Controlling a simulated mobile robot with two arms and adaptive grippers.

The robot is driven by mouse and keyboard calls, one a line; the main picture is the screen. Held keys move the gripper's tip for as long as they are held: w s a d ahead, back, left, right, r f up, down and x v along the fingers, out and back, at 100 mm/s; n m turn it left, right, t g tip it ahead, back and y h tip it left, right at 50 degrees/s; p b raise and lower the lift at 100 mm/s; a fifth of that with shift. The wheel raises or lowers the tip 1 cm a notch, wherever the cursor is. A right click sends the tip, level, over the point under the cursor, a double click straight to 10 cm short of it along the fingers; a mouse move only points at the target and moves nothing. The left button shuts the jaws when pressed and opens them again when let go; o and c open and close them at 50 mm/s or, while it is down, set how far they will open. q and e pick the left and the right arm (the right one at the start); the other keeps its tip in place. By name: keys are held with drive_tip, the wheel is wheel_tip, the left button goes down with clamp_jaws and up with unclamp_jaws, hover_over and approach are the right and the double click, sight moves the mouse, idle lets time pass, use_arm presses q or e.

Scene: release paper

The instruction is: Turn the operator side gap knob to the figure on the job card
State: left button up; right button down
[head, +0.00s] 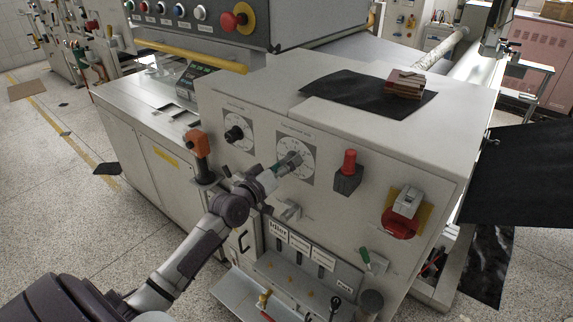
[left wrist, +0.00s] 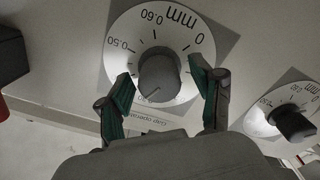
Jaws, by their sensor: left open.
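The operator side gap dial (left wrist: 126,29) is a white disc with black figures. It fills the upper middle of the left wrist view, where 0.50, 0.60 mm and 0 can be read. Its dark grey knob (left wrist: 160,74) sits between the green-padded fingers of my left gripper (left wrist: 160,84), which are open with a gap on both sides. The knob's setting is not clear. In the head view, my left gripper (head: 278,172) is at the lower edge of this dial (head: 304,144). I cannot make out a job card. My right gripper is not in view.
A second dial with a black knob (head: 234,134) is left of the first. Levers with white labels (head: 300,241) and a tool tray (head: 254,297) lie below.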

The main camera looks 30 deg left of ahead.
use_arm(q)
drive_tip(key=s, duration=1.2)
drive_tip(key=shift+a, duration=0.45)
drive_tip(key=shift+f, duration=0.1)
